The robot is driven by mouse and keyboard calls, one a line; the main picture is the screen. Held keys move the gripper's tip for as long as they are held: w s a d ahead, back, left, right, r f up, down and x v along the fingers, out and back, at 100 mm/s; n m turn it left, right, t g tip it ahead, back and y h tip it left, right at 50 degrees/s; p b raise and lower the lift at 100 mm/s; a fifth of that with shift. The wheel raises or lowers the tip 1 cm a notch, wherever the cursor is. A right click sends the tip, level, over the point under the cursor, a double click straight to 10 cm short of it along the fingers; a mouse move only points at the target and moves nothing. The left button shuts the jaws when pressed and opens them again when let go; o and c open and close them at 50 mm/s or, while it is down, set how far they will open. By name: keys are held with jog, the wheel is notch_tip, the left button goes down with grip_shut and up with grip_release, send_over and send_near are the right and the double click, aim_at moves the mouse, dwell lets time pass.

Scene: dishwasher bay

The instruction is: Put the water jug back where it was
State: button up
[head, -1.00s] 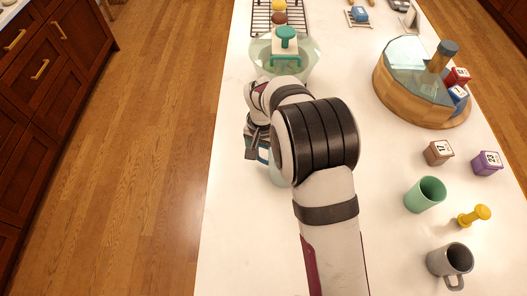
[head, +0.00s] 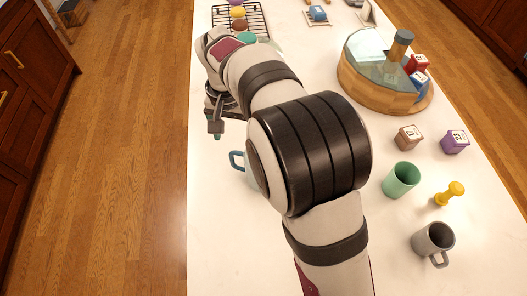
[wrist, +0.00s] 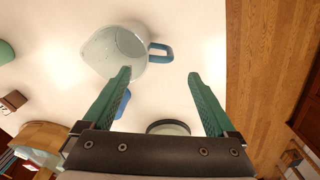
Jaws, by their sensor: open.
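The water jug (wrist: 113,52) is a clear, pale vessel with a blue handle, near the top of the wrist view on the white counter. Its handle points right in that view. In the head view only the jug's blue handle (head: 237,160) and a sliver of its body show; my arm hides the rest. My gripper (wrist: 159,75) is open, with green fingers spread and nothing between the tips. The left finger overlaps the jug's edge in the picture; I cannot tell if they touch. In the head view the gripper is over the counter's left edge, farther back than the handle.
A round wooden tub (head: 352,85) stands at the back right. Blocks, a green cup (head: 401,180), a yellow peg (head: 449,193) and a grey mug (head: 433,239) stand on the right. A wire rack (head: 256,20) is at the back. The counter's front left is clear.

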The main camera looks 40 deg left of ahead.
jog(key=w+d+r+m, duration=0.1)
jog(key=d+r+m, duration=0.25)
jog(key=d, duration=0.85)
jog(key=w+d+r+m, duration=0.15)
jog(key=d+r, duration=0.35)
jog(key=d, duration=0.7)
jog(key=s+d+f+m+y, duration=0.1)
jog(key=s+d+m, duration=0.4)
jog(key=s+d, duration=0.7)
jog(key=s+f, duration=0.1)
jog(key=s, duration=0.1)
jog(key=shift+s+d+f+y, duration=0.3)
jog(key=shift+d+y, duration=0.05)
jog(key=shift+y, duration=0.05)
